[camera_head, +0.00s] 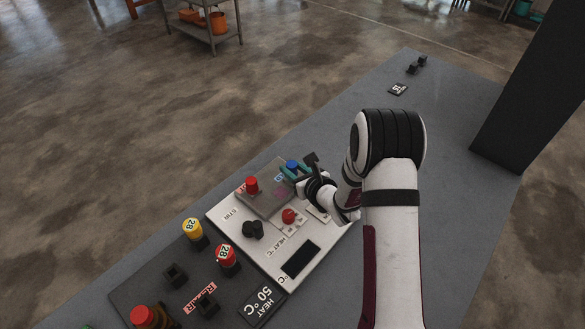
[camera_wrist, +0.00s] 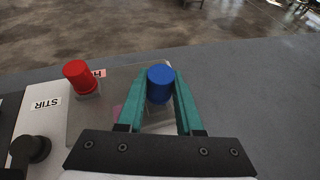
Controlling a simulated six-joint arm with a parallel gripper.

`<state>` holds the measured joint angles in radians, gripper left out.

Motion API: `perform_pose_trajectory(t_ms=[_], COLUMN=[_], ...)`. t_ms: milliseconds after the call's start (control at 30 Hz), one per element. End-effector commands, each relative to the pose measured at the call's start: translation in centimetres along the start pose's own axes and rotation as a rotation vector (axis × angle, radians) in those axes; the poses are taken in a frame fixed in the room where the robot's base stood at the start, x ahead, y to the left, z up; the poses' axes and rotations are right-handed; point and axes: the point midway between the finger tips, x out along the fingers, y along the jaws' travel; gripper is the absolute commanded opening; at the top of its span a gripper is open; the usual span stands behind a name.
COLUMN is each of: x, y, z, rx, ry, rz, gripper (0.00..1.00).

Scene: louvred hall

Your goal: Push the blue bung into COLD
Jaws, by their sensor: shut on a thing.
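The blue bung (camera_wrist: 160,83) is between the two teal fingers of my gripper (camera_wrist: 160,98) in the wrist view. My gripper is shut on it. In the head view the blue bung (camera_head: 292,165) shows at the far right corner of the grey plate (camera_head: 265,205), with my gripper (camera_head: 296,173) at it. My fingers hide the COLD label and the bung's lower end, so I cannot tell how deep it sits. A red bung (camera_wrist: 80,77) stands upright on the same plate, to the left, next to a partly hidden red label.
The white panel has a red button (camera_head: 289,215), a black knob (camera_head: 253,229) and a dark display (camera_head: 300,259). Yellow (camera_head: 193,229) and red (camera_head: 228,257) bungs stand on the dark rack at the left. A dark pillar (camera_head: 530,100) rises at right. The table beyond the panel is mostly clear.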

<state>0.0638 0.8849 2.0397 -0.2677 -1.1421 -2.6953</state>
Motion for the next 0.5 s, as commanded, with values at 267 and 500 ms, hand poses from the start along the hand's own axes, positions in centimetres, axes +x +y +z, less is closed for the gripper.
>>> perform_pose_trajectory(t_ms=[267, 500], x=[0.2, 0.6], y=[0.0, 0.0], z=[-0.6, -1.3], rx=[0.000, -0.001], ry=[0.001, 0.000], rz=[0.000, 0.001], gripper=[0.00, 0.00])
